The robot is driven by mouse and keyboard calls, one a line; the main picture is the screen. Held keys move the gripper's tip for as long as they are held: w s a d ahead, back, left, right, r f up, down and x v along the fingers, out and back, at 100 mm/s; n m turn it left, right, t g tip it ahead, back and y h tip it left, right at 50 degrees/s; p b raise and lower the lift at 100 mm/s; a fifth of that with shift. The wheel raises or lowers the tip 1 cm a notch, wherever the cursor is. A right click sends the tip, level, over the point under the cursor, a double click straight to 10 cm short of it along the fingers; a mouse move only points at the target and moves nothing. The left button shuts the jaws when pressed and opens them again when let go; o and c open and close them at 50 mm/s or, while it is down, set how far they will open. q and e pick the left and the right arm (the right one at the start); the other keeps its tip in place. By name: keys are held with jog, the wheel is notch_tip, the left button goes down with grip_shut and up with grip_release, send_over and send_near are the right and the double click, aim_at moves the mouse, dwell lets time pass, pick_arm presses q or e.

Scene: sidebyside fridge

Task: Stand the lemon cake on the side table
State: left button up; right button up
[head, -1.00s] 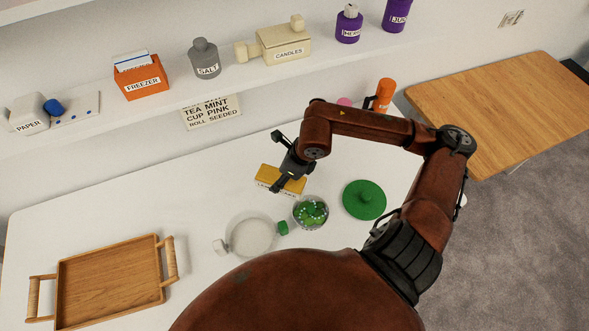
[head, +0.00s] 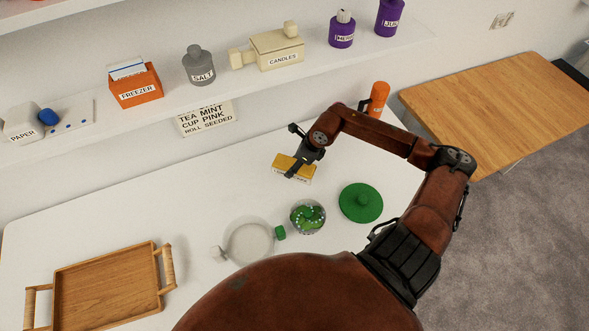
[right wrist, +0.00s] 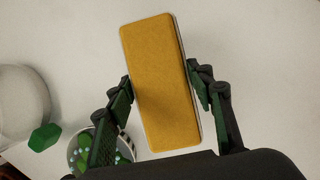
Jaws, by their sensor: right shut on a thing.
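The lemon cake (head: 293,169) is a yellow-topped block with a white label on its side. My right gripper (head: 299,158) is shut on it above the white table. In the right wrist view the lemon cake (right wrist: 160,85) lies between the two fingers of the right gripper (right wrist: 163,90), its long side running away from the camera. The wooden side table (head: 500,100) stands at the right, beyond the white table's end, and its visible top is bare. My left gripper is not in view.
On the white table (head: 130,205) are a bowl with green contents (head: 308,217), a green lid (head: 361,203), a clear round dish (head: 249,243), a wooden tray (head: 110,285) and an orange bottle (head: 378,98). A loaded shelf (head: 225,92) runs above the back.

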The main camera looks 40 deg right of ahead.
jog(key=shift+w+d+f, duration=0.1)
jog(key=shift+d+f, duration=0.05)
jog(key=shift+f, duration=0.8)
jog(key=shift+w+d+f, duration=0.1)
jog(key=shift+f, duration=0.8)
jog(key=o, duration=1.6)
jog(key=shift+s+f, duration=0.1)
jog(key=p+v, duration=0.1)
jog(key=v, duration=1.1)
jog(key=shift+d, duration=0.1)
